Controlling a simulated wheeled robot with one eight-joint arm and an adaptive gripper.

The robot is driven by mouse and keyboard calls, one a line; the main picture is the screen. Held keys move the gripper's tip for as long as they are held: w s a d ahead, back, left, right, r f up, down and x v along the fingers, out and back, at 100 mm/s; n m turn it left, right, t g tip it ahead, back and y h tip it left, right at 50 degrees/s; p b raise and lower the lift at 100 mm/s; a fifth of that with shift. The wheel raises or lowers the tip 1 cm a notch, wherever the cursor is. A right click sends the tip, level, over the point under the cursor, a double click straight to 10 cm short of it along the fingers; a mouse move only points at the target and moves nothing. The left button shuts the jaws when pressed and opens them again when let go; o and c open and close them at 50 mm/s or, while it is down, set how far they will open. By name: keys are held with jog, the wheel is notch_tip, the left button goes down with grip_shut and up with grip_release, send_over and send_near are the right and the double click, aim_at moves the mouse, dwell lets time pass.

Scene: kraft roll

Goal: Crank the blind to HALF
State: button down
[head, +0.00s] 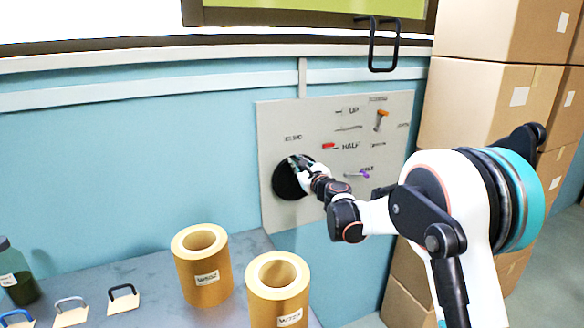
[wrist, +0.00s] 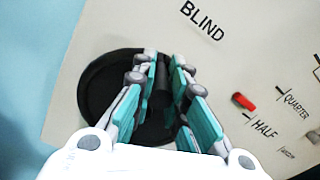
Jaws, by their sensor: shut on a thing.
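A round black crank disc (head: 290,178) is mounted on a light grey panel (head: 275,215) on the wall. The disc also shows in the wrist view (wrist: 98,88), under the word BLIND. My gripper (head: 300,165) is at the disc, with its fingers (wrist: 165,85) shut around a dark upright knob (wrist: 160,98) on it, partly hidden by the fingers. A red marker (head: 328,146) sits close beside the HALF label, and also shows in the wrist view (wrist: 243,102); exact alignment is hard to tell. The yellow-green blind (head: 320,8) shows at the top, cut off.
Two kraft rolls (head: 202,275) (head: 278,298) stand on the grey bench (head: 150,285). Stacked cardboard boxes (head: 470,100) stand at the right. A black looped handle (head: 383,68) hangs above.

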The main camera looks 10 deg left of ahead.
jog(key=w+d+f+m, duration=0.2)
jog(key=d+m, duration=0.4)
jog(key=m, duration=0.5)
jog(key=shift+w+f, duration=0.3)
jog(key=shift+w, duration=0.55)
jog(key=c, duration=1.6)
grip_release()
jog(key=shift+o, duration=0.3)
jog(key=shift+s+a+r, duration=0.1)
jog(key=shift+a, duration=0.05)
